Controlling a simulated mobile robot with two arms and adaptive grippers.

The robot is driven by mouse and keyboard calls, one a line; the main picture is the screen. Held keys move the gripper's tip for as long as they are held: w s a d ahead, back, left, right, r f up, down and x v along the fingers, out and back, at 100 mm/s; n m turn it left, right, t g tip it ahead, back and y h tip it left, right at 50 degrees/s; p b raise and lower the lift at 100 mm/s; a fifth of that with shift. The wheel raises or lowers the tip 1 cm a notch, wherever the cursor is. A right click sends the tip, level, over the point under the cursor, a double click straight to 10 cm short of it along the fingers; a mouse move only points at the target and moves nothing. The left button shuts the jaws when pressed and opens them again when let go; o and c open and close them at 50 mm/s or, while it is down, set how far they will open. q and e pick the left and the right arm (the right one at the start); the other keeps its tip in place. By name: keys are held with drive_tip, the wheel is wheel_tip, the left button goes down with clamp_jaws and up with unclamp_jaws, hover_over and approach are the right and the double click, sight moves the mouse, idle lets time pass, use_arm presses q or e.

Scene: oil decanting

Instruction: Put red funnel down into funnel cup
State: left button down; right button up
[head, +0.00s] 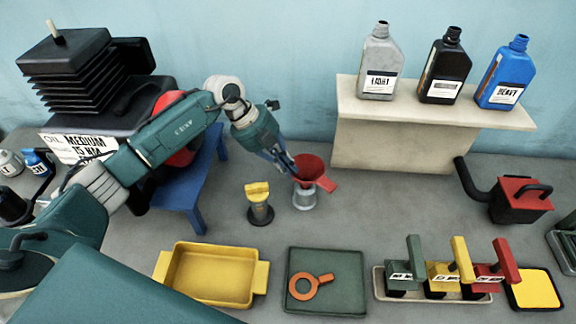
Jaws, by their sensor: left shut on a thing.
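The red funnel (311,168) is upright near the middle of the head view, with its wide mouth up and its handle tab pointing right. The grey funnel cup (304,200) stands on the table directly below it. The funnel's lower part overlaps the cup's top; I cannot tell whether it rests in the cup or is just above it. My left gripper (290,166) comes in from the upper left and is shut on the funnel's left side. My right gripper is not in view.
In front are a yellow tray (211,301) and a green mat (350,301) with an orange ring tool (309,286). Several bottles stand on a raised shelf (430,125). A red-topped can (521,198) is at right.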

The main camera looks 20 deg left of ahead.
use_arm(q)
drive_tip(key=shift+f, duration=0.35)
drive_tip(key=shift+f+b, duration=0.8)
drive_tip(key=shift+f, duration=0.05)
drive_tip(key=c, duration=1.9)
unclamp_jaws()
drive_tip(key=shift+o, duration=0.2)
drive_tip(key=v, duration=1.2)
drive_tip(key=shift+r, duration=0.15)
